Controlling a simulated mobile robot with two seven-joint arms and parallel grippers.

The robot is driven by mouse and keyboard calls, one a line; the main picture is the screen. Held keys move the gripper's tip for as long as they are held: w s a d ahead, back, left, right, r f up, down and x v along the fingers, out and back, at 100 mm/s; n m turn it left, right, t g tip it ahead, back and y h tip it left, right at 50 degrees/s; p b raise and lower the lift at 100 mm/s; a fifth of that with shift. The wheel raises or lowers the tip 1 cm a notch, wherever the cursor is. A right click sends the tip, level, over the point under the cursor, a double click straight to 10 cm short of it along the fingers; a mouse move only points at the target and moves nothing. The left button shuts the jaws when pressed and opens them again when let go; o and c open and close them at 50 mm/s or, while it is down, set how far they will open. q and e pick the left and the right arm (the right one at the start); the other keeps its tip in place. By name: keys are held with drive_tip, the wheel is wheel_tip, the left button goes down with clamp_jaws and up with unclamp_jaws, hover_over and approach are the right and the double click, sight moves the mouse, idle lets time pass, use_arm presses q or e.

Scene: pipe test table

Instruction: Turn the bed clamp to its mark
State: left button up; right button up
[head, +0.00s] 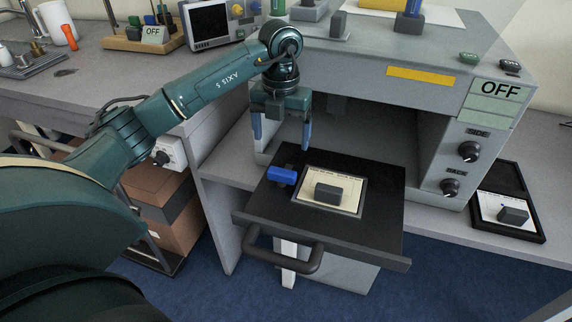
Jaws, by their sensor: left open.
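A blue clamp lever (282,176), which looks like the bed clamp, sits at the left of a black pull-out bed (375,218). Its mark cannot be made out. A pale card (312,181) with a dark grey block (328,193) on it lies in the bed, right of the lever. My left gripper (281,139) is open and points down, its two blue fingers apart. In the picture it is just above the lever, with nothing between the fingers. Whether it touches the lever cannot be told, but a gap appears between them. My right gripper is not in view.
A grey machine (420,110) with an OFF sign (495,92) and two dark knobs (467,152) stands behind the bed. The bed has a front handle (290,260). A black tray (532,205) with a grey block is at the right. A screen unit (208,22) stands behind my left arm.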

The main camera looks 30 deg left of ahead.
sight(282, 171)
use_arm(q)
wheel_tip(282, 171, down, 10)
drive_tip(key=shift+f, duration=0.1)
idle(0.4)
drive_tip(key=c, duration=1)
